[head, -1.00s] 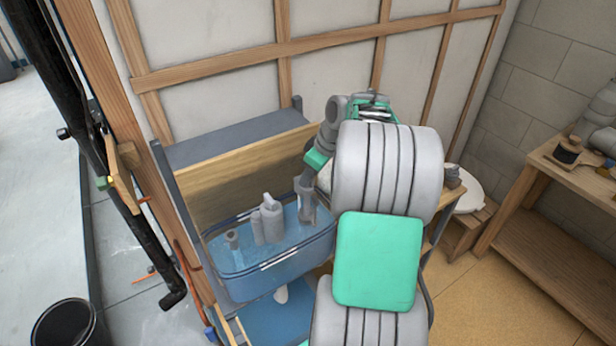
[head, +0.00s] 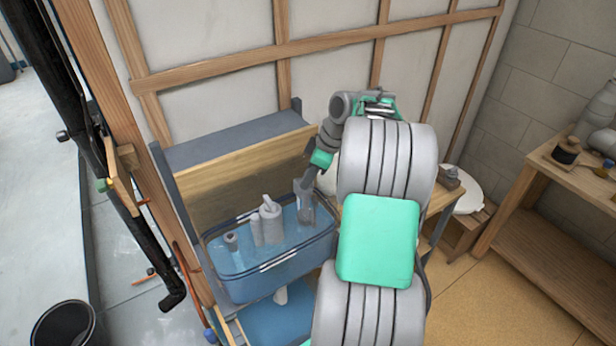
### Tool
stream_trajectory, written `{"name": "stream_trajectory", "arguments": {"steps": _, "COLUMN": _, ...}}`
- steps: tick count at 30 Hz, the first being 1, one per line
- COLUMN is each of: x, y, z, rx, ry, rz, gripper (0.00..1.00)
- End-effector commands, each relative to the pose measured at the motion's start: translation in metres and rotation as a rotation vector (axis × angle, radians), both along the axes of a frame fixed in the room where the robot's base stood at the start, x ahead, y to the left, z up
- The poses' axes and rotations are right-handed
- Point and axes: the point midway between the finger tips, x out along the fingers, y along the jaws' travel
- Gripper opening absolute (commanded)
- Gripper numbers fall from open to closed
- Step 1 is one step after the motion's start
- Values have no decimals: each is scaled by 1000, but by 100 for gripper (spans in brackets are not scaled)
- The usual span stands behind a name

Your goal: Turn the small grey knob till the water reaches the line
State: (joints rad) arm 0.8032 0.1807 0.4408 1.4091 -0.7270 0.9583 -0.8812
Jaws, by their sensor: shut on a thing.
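A clear blue-tinted tank (head: 262,283) with water in it stands on the bench at centre left. Grey fittings rise from the water: a thick valve column (head: 270,226) in the middle, a short post (head: 231,242) at the left and a grey upright fitting (head: 305,212) at the right end. My gripper (head: 308,184) reaches down from the upper right to the top of that right fitting and is shut on the small grey knob there. The jaws largely hide the knob. The fill line and the exact water level are too small to tell.
A wooden panel (head: 230,185) and a grey shelf (head: 235,146) stand behind the tank. A black bucket (head: 65,328) is at the lower left. Open floor lies at lower right.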

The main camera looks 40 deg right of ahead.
Motion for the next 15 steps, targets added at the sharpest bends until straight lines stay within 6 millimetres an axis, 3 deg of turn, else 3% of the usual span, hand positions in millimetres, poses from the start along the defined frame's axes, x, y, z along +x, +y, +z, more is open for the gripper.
{"name": "stream_trajectory", "arguments": {"steps": 1, "x": 0, "y": 0, "z": -1, "rx": 2, "ry": 1, "rz": 0, "gripper": 0}}
{"name": "stream_trajectory", "arguments": {"steps": 2, "x": 0, "y": 0, "z": -1, "rx": 2, "ry": 1, "rz": 0, "gripper": 25}}
{"name": "stream_trajectory", "arguments": {"steps": 5, "x": 0, "y": 0, "z": -1, "rx": 1, "ry": 1, "rz": -1, "gripper": 33}}
{"name": "stream_trajectory", "arguments": {"steps": 15, "x": -2, "y": -3, "z": 8, "rx": 0, "ry": -1, "rz": -3, "gripper": 34}}
